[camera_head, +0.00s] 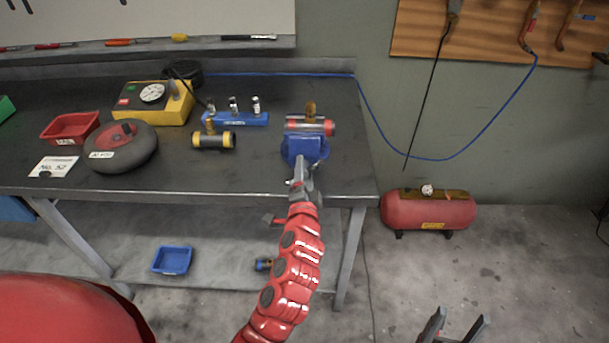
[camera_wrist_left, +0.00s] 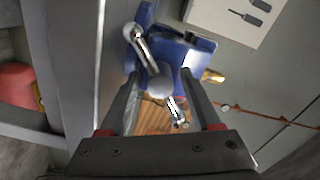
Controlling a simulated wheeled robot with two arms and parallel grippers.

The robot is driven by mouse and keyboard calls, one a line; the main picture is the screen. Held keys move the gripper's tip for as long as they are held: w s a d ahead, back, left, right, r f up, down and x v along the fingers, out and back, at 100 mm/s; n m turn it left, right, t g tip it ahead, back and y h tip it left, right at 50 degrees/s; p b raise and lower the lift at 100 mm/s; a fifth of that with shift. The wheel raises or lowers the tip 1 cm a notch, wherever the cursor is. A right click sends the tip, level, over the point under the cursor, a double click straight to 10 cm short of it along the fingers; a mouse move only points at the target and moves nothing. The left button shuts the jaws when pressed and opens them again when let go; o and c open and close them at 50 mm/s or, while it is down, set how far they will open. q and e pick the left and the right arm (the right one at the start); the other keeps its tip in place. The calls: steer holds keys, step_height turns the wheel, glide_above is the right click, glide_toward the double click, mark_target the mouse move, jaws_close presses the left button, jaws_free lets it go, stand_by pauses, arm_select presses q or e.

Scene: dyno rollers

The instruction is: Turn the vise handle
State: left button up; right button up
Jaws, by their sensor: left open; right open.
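The blue vise (camera_head: 304,149) stands at the front right edge of the workbench; it also shows in the left wrist view (camera_wrist_left: 170,55). Its silver handle (camera_wrist_left: 146,48) is a slanted bar through a round hub (camera_wrist_left: 160,87). My left gripper (camera_head: 302,172) is at the front of the vise. In the left wrist view my left gripper (camera_wrist_left: 161,74) is open, with its fingers on either side of the hub and part of the bar; contact cannot be told. In the head view the gripper largely hides the handle. My right gripper (camera_head: 455,325) is open and empty, low at the bottom right.
A red-ended cylinder with a brass fitting (camera_head: 310,125) sits at the vise's top. A red tank (camera_head: 428,209) stands on the floor.

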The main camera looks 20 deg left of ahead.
arm_select(q)
steer(key=p+v, duration=0.1)
steer(key=v, duration=1.6)
steer(key=shift+s, duration=0.2)
steer(key=shift+r, duration=0.1)
